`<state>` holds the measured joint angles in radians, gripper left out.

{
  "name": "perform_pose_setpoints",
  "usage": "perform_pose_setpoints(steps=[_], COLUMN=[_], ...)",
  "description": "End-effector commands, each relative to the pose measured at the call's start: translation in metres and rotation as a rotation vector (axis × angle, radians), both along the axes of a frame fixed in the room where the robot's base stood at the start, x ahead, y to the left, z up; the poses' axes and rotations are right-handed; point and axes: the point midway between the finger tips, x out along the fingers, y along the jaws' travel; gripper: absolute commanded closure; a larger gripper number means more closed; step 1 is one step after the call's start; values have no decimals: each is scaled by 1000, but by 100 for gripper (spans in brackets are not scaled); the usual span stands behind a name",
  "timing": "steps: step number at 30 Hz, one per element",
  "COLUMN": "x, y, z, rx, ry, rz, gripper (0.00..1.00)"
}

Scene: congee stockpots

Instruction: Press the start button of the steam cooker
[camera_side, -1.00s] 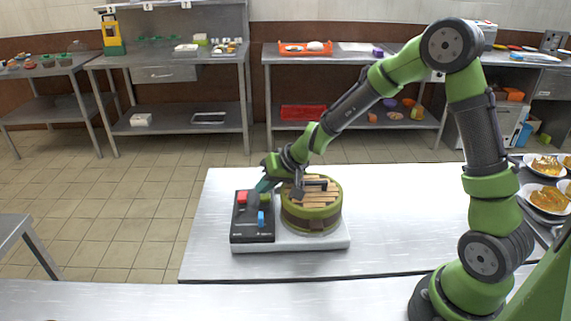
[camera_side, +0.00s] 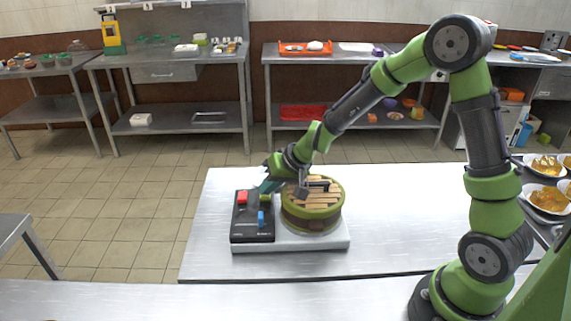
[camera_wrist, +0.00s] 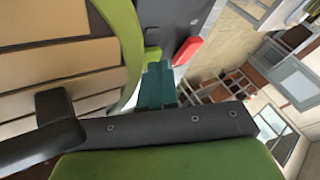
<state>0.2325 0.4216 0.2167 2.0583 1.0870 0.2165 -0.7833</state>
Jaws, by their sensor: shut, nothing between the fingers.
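The steam cooker has a round green-rimmed steamer (camera_side: 311,222) with a slatted wooden top and a dark control panel (camera_side: 243,228) on its left. The panel carries a red button (camera_side: 242,198), a green button (camera_side: 265,197) and a blue control (camera_side: 261,219). No readable label shows which is the start button. My gripper (camera_side: 265,187) is shut and empty, its teal fingers pointing down at the green button. In the wrist view the fingertips (camera_wrist: 157,67) are right beside the green button (camera_wrist: 152,54), partly hiding it; I cannot tell whether they touch. The red button (camera_wrist: 187,50) is to their right.
The cooker stands on a pale base (camera_side: 295,244) on a steel table (camera_side: 400,230). The table is clear around it. Plates of food (camera_side: 548,198) stand at the far right. Shelves with trays line the back wall, away from the arm.

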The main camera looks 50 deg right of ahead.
Motion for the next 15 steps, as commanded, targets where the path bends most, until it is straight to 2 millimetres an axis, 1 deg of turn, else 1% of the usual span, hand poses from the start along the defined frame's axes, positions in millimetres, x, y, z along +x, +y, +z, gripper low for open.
perform_pose_setpoints(steps=[5, 15], x=[2, 2], y=[1, 1], z=[8, 43], rx=[-2, -3], ry=[-8, -11], rz=[5, 5], gripper=[100, 100])
